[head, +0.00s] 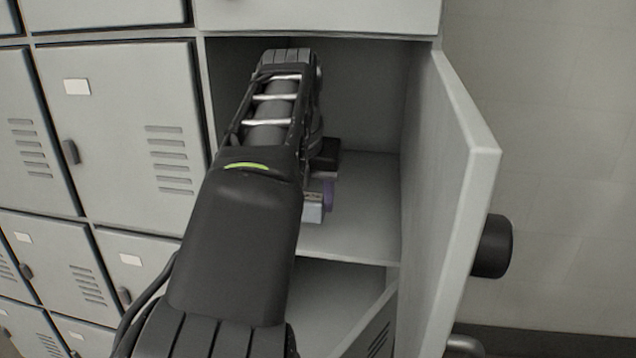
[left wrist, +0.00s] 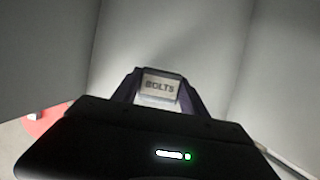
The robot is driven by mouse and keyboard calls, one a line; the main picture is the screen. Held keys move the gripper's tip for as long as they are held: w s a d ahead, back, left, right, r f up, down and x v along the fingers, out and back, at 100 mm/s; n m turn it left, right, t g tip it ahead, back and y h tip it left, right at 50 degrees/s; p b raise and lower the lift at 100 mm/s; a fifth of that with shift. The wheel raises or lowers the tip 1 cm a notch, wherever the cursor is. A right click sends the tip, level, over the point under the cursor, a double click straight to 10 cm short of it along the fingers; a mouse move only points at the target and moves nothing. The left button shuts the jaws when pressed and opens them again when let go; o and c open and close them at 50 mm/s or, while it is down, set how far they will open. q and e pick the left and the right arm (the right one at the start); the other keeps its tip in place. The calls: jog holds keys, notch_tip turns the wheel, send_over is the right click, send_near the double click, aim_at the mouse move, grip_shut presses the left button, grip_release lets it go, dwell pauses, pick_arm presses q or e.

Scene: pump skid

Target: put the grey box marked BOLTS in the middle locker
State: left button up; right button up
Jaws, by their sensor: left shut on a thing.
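In the head view a small part of the box (head: 313,211) shows below the left gripper (head: 322,190), beside a purple finger. The left gripper is shut on the box inside an open locker (head: 365,205), above its shelf. My arm hides the locker's left side and part of the box. I cannot tell whether the box touches the shelf. My right gripper is not in view.
The locker's door (head: 455,190) stands open on the right, close to the opening. Below is another open compartment (head: 335,300) with a door partly across it. Closed lockers (head: 120,125) fill the left. The shelf to the right of the gripper is clear.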

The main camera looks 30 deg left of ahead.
pick_arm(q)
jog(key=shift+w+a, duration=0.2)
jog(key=shift+w, duration=0.65)
jog(key=shift+w+a, duration=0.2)
jog(key=shift+w, duration=0.65)
jog(key=shift+w+a+r+p, duration=0.1)
jog(key=shift+w+a+p, duration=0.05)
jog(key=shift+w+p, duration=0.25)
jog(key=w, duration=0.1)
jog(key=w+a+p, duration=0.1)
jog(key=shift+w, duration=0.4)
jog(key=shift+s+d+f+b, duration=0.1)
jog(key=shift+d+f+b, duration=0.1)
jog(key=shift+f+b, duration=0.55)
jog(key=shift+f, duration=0.1)
jog(key=shift+f+b, duration=0.3)
jog(key=shift+f, duration=0.3)
jog(key=o, duration=1.5)
